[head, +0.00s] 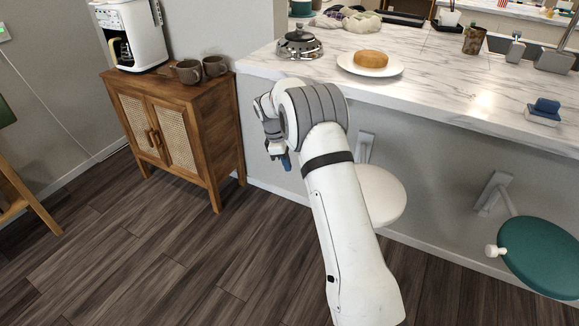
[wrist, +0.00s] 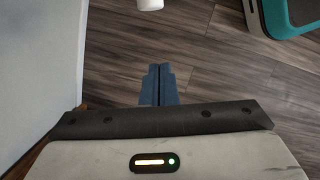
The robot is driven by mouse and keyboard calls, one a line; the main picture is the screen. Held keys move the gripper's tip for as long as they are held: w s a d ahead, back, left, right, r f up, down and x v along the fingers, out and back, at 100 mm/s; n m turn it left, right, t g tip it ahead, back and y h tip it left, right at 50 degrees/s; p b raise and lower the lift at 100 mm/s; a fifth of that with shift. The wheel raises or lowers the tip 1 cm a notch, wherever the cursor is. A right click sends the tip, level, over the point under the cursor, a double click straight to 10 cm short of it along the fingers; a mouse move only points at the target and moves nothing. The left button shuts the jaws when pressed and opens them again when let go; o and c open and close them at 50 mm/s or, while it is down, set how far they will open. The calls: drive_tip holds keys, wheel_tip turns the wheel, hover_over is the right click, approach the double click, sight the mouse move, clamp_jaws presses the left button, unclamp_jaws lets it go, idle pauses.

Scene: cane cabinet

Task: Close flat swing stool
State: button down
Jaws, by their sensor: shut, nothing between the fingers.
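A white round swing stool (head: 383,196) sticks out from the grey counter wall on a pale bracket (head: 365,147). My arm hides the left part of its seat. A second swing stool with a teal round seat (head: 545,255) and a white knob (head: 491,251) is at the right, out from the wall. My gripper (head: 286,162) points down left of the white stool, near the counter wall, apart from both stools. In the wrist view its blue fingers (wrist: 160,84) are together and empty. A white rounded end (wrist: 150,4) shows at the top edge; I cannot tell which part it belongs to.
A wooden cane cabinet (head: 182,128) stands left of my gripper. The marble counter (head: 450,82) overhangs the stools, with a plate (head: 345,65) and a kettle (head: 300,44) on top. The wood floor (head: 150,255) at front left is clear.

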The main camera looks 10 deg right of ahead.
drive_tip(key=s+d+f+b, duration=0.1)
drive_tip(key=s+d+f, duration=0.1)
drive_tip(key=d+f, duration=0.3)
drive_tip(key=x, duration=0.2)
drive_tip(key=shift+f, duration=0.35)
